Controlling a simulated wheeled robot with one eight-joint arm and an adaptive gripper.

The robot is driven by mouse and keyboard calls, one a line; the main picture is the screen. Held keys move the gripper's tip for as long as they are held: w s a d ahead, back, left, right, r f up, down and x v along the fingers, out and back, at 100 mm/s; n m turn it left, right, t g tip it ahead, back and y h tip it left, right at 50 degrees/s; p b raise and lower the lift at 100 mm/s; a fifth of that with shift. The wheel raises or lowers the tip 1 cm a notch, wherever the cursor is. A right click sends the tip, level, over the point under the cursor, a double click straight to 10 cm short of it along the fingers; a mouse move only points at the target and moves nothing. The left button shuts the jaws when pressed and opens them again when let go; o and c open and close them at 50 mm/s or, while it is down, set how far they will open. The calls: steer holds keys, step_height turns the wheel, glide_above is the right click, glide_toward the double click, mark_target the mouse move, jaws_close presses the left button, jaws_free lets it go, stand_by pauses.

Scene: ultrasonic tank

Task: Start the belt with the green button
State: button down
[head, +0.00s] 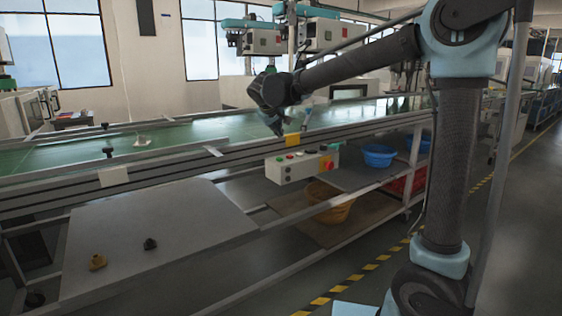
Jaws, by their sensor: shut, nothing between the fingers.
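The control box (294,166) is a pale box on the front side rail of the conveyor, at the middle of the head view. Small buttons sit along its top, with a larger red button on a yellow patch (327,163) at its right end. The green belt (190,133) runs across the view behind the rail. My gripper (275,131) is shut and empty, pointing down above the rail, just up and left of the control box. It looks apart from the box.
A grey side table (150,225) in front of the belt holds a brass-coloured part (97,262) and a dark part (150,244). Blue basins (379,155) and an orange basket (330,203) stand on lower shelves. Open floor lies to the right, marked with yellow-black tape.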

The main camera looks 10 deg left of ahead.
mark_target(279, 159)
steer(key=shift+f, duration=3.6)
